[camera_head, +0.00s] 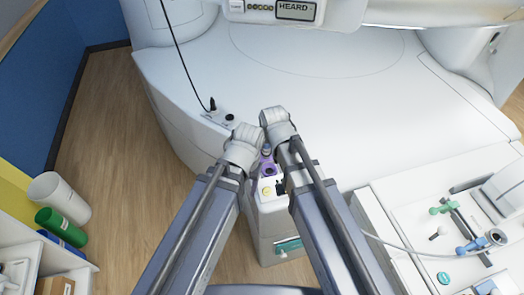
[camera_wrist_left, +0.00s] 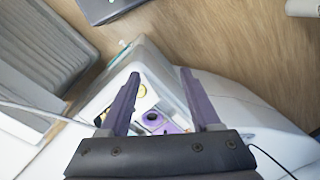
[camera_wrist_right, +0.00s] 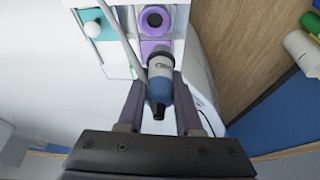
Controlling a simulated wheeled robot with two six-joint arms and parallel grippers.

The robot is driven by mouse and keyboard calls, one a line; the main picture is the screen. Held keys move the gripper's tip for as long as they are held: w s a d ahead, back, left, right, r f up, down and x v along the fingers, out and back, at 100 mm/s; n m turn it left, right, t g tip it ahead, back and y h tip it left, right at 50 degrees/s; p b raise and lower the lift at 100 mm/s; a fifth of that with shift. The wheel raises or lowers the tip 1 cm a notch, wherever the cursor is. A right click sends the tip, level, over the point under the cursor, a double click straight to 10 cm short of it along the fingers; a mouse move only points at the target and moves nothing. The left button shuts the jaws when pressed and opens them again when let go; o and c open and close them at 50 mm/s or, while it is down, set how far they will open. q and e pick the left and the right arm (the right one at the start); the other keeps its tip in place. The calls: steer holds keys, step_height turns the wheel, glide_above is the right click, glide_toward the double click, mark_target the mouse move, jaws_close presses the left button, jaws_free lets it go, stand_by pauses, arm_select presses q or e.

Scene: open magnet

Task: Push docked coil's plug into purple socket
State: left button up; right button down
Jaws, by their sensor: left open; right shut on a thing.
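The purple socket (camera_head: 268,168), with a round dark hole, sits on top of the narrow white console. It also shows in the left wrist view (camera_wrist_left: 153,116) and at the top of the right wrist view (camera_wrist_right: 155,20). The blue-grey plug (camera_wrist_right: 160,68) is between my right gripper's fingers (camera_wrist_right: 160,76), which are shut on it. In the head view the plug (camera_head: 266,150) shows just behind the socket. Whether it touches the socket piece cannot be told. My left gripper (camera_wrist_left: 158,78) is open and empty, its fingers above the console on either side of the socket area.
A grey cable (camera_head: 400,247) runs from beneath my right arm across the white side table (camera_head: 400,215), which holds green and blue fittings. A black cable and connector (camera_head: 212,104) lie on the scanner bed's left edge.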

arm_select(q)
steer(key=shift+s+d+f, duration=0.1)
steer(key=shift+d+f, duration=0.1)
steer(key=shift+d, duration=0.6)
arm_select(e)
steer(key=shift+w+d+f, duration=0.15)
steer(key=shift+w+d, duration=0.5)
steer(key=shift+w, duration=0.1)
steer(key=shift+f, duration=0.1)
arm_select(q)
step_height(320, 180, down, 9)
steer(key=b, duration=0.8)
steer(key=shift+r+b, duration=0.2)
steer(key=shift+b, duration=0.15)
arm_select(e)
step_height(320, 180, down, 8)
steer(key=shift+f, duration=0.25)
arm_select(q)
steer(key=shift+f+b, duration=1.6)
steer(key=shift+b, duration=0.05)
arm_select(e)
steer(key=shift+f, duration=1.6)
steer(key=c, duration=0.5)
jaws_free()
